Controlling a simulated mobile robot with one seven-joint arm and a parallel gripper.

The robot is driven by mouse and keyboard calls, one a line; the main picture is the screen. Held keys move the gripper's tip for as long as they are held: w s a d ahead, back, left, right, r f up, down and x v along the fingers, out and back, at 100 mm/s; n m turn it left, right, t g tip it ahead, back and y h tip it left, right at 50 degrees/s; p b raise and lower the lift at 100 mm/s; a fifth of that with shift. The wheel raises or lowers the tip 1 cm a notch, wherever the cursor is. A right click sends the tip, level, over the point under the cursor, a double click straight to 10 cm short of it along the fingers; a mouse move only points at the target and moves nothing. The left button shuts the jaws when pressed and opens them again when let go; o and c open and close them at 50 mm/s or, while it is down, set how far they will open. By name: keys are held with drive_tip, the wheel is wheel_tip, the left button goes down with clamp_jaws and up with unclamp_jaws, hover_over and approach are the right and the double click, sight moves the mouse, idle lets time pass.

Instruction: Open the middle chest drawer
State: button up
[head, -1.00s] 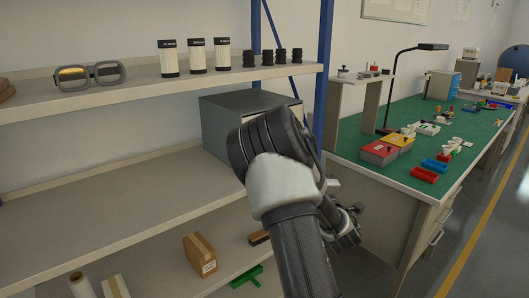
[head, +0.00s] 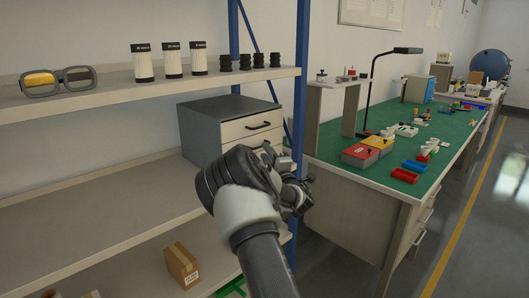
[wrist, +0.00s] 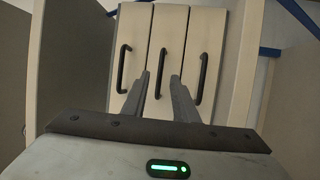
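The chest (head: 200,132) is a grey box with cream drawer fronts on the middle shelf. Its top drawer (head: 240,130) shows in the head view; my arm hides most of the lower fronts. In the wrist view the three fronts appear side by side, each with a dark bar handle, and look shut. The middle drawer (wrist: 165,35) is at the centre. Its handle (wrist: 160,65) lies between my fingertips in the picture; contact cannot be seen. My gripper (wrist: 160,76) is open and empty, facing the fronts. In the head view my gripper (head: 297,190) is partly hidden by my wrist.
Goggles (head: 58,81), several white cylinders and black parts stand on the upper shelf (head: 110,101). A blue rack post (head: 300,80) rises beside the chest. A green-topped workbench (head: 400,165) stands to the right. A cardboard box (head: 182,265) sits on the lower shelf.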

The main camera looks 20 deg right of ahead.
drive_tip(key=shift+w+d+r, duration=0.1)
drive_tip(key=shift+w+r, duration=0.05)
drive_tip(key=shift+w, duration=0.5)
drive_tip(key=shift+w+r, duration=0.1)
drive_tip(key=shift+w, duration=0.55)
clamp_jaws()
idle(0.5)
